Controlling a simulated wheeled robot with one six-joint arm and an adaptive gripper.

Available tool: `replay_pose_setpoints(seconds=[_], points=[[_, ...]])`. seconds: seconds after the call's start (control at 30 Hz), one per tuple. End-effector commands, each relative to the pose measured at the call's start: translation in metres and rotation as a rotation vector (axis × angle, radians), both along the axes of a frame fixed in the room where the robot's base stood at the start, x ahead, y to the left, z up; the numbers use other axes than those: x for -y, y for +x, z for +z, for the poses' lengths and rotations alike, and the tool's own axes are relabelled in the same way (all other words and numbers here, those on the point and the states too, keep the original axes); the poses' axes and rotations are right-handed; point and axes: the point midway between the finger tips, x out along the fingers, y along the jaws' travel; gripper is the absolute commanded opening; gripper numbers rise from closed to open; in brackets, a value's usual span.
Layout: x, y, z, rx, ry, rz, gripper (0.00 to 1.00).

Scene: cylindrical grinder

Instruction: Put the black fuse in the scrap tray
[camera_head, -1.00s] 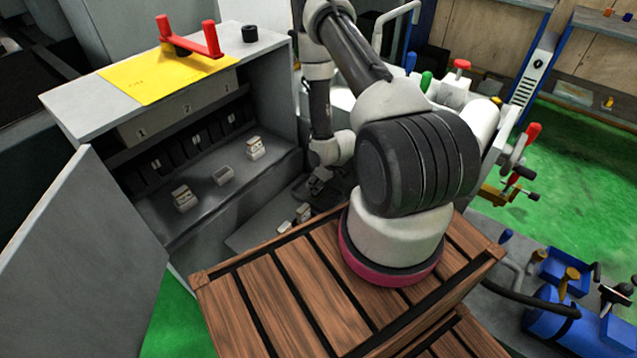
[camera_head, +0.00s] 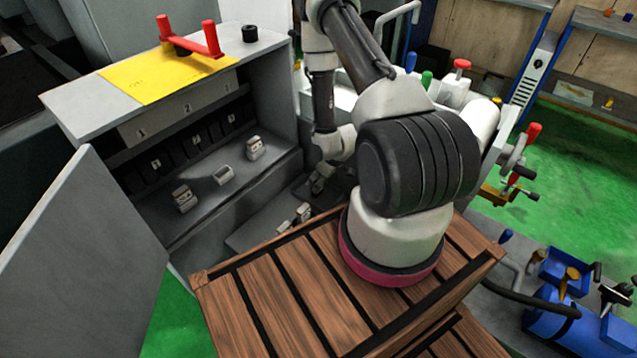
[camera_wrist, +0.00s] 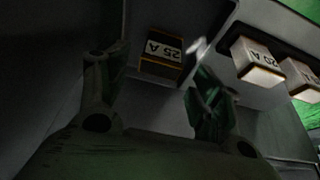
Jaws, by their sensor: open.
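In the wrist view, a black fuse (camera_wrist: 161,68) with a white "25 A" label and thin orange lines lies ahead of my gripper (camera_wrist: 155,82). It appears between the two spread fingertips, nearer the left one, and I see no finger closed on it. My gripper also shows in the head view (camera_head: 320,182), pointing down inside the lower right of the grey cabinet. There the black fuse cannot be made out against the dark area around the fingers. I cannot tell which surface is the scrap tray.
White fuses (camera_wrist: 257,62) marked "20 A" lie right of my gripper. A grey cabinet (camera_head: 60,105) holds several small pale blocks (camera_head: 184,198) on its shelf; its door (camera_head: 85,265) stands open. A slatted wooden crate (camera_head: 265,295) is in front. A red handle (camera_head: 190,42) sits on top.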

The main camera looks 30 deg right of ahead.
Motion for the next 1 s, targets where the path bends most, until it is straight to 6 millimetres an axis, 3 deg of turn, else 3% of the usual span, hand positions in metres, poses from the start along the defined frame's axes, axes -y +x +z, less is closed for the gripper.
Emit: replay_pose_setpoints(seconds=[0.3, 0.6, 0.73, 0.87, 1.0], points=[[0.009, -0.025, 0.066, 0.002, 0.0, -0.001, 0.66], [0.012, -0.033, 0.087, 0.001, 0.0, 0.0, 0.66], [0.016, -0.026, 0.104, 0.004, -0.019, -0.005, 0.66], [0.024, -0.007, 0.161, 0.004, -0.071, -0.027, 0.66], [0.029, 0.002, 0.25, 0.0, -0.132, -0.081, 0.66]])
